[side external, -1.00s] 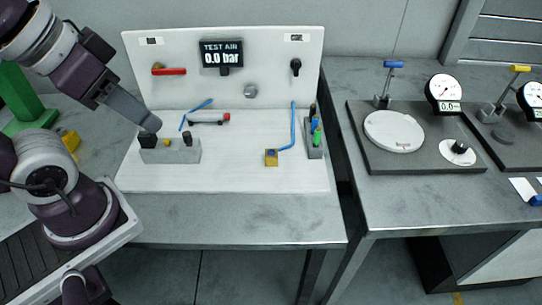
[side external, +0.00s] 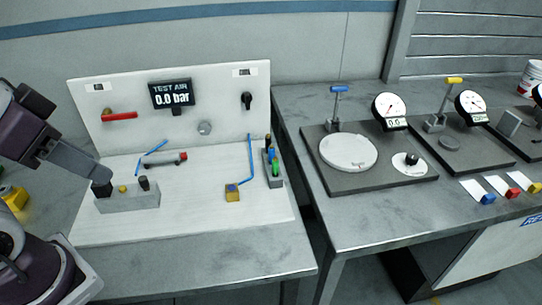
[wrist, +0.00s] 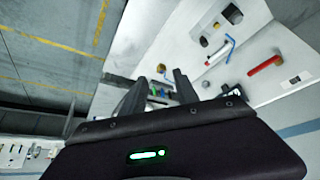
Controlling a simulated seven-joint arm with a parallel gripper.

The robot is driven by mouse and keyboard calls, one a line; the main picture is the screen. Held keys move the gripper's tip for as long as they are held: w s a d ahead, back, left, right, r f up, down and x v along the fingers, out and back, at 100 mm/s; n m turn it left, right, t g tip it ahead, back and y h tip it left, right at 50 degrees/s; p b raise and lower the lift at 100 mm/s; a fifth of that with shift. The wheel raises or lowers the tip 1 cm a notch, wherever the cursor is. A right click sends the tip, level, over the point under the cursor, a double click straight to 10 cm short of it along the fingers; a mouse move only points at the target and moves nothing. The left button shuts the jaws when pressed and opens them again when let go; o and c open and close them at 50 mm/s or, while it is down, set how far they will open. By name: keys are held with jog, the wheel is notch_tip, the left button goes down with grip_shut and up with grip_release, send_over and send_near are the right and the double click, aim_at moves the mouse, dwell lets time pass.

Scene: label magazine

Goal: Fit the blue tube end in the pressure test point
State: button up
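A long blue tube (side external: 251,160) stands against the white panel and bends down to a brass-yellow block (side external: 233,193) on the white base. A shorter blue tube (side external: 152,146) lies by the grey cylinder with a red end (side external: 165,158); it also shows in the wrist view (wrist: 229,47). I cannot tell which fitting is the pressure test point; a round grey fitting (side external: 205,128) sits on the panel. My gripper (side external: 107,176) is above the left end of a grey block with knobs (side external: 128,201). In the wrist view its two fingers (wrist: 157,88) are apart, with nothing held between them.
A red lever (side external: 120,116), a display reading 0.0 bar (side external: 172,94) and a black knob (side external: 246,101) are on the panel. A rack of coloured pieces (side external: 273,172) stands right of the tube. The base front is clear. Gauge stations (side external: 315,180) occupy the right bench.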

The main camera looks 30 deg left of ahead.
jog(key=shift+c, duration=1)
